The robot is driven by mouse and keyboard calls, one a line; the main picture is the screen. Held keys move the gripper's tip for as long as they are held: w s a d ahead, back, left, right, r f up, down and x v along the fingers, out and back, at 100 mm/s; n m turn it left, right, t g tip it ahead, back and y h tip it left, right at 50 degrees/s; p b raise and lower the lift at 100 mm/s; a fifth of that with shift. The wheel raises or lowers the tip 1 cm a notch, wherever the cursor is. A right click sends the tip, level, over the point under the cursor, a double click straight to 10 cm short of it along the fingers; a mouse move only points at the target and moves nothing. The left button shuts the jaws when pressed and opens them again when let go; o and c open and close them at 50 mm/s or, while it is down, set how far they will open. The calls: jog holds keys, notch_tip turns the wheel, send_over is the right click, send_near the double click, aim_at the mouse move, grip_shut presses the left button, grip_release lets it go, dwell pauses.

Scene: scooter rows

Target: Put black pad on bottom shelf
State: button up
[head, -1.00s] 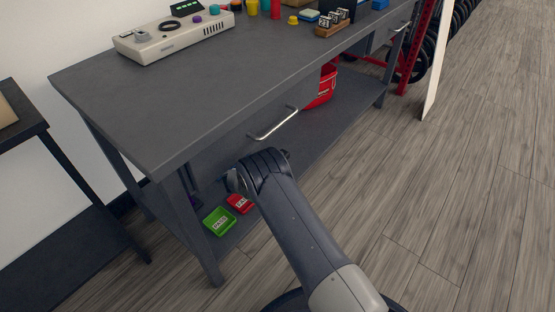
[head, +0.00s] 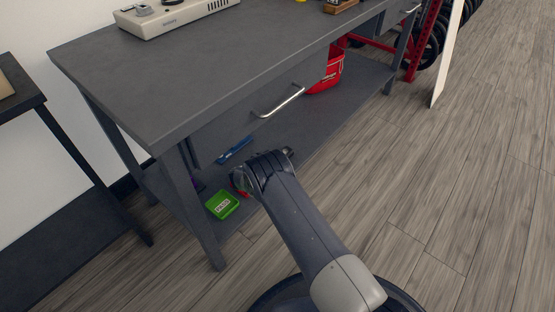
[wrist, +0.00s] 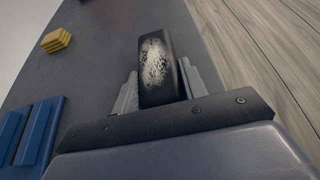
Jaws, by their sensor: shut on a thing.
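The black pad (wrist: 157,65), with a worn whitish patch on its face, is between the two grey fingers of my gripper (wrist: 160,90) in the wrist view. The gripper is shut on it. Beyond the pad lies a dark grey surface, which looks like the bottom shelf; I cannot tell whether the pad touches it. In the head view the bottom shelf (head: 290,135) shows under the grey workbench. My arm's forward end is at the shelf's front side, and the gripper and pad are hidden there.
On the shelf are a green tray marked PASS (head: 222,205), a blue item (head: 235,151) and a red bin (head: 326,76). The wrist view shows blue pieces (wrist: 38,130) and a yellow block (wrist: 56,40). A bench leg (head: 192,205) and drawer handle (head: 279,102) are close to my arm.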

jog(key=shift+f, duration=0.3)
jog(key=o, duration=1)
jog(key=shift+r, duration=0.15)
jog(key=shift+r, duration=0.3)
jog(key=p+v, duration=0.2)
jog(key=v, duration=0.3)
jog(key=p+v, duration=0.2)
jog(key=v, duration=0.4)
jog(key=shift+r, duration=0.25)
jog(key=shift+s+a+r, duration=0.1)
jog(key=shift+s+a, duration=0.2)
jog(key=shift+s, duration=0.1)
jog(key=shift+d, duration=0.1)
